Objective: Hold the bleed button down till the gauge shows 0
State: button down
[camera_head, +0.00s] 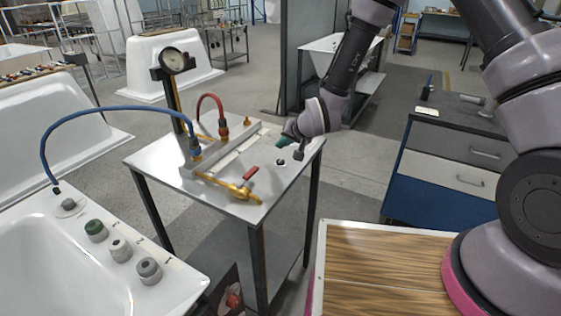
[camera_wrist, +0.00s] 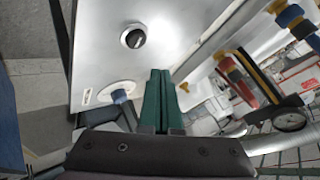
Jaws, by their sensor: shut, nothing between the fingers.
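The gauge (camera_head: 173,60) stands on a post at the back of the white-topped table, its dial facing me; the reading is too small to tell. It also shows at the right of the wrist view (camera_wrist: 290,121). A black round knob (camera_wrist: 133,37) and a blue-grey stem (camera_wrist: 119,95) on a round plate with a label sit on the table top; I cannot tell for sure which is the bleed button. My gripper (camera_head: 284,141) is shut and empty, above the table's right part. Its green fingers (camera_wrist: 160,72) show beside the stem, apart from the knob; contact with the stem is unclear.
The metal table (camera_head: 150,155) carries a manifold block (camera_head: 218,150), a brass valve with a red handle (camera_head: 250,174), and blue and red hoses. A bathtub shell (camera_head: 60,250) with several knobs stands at front left. A wooden-topped surface (camera_head: 380,270) is at front right.

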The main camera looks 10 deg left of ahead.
aim_at(282, 162)
jog(key=shift+f, duration=1.6)
dwell(0.8)
jog(key=shift+f, duration=0.4)
jog(key=shift+f, duration=0.45)
dwell(1.5)
dwell(0.9)
jog(key=shift+r, duration=0.85)
jog(key=shift+r, duration=2.55)
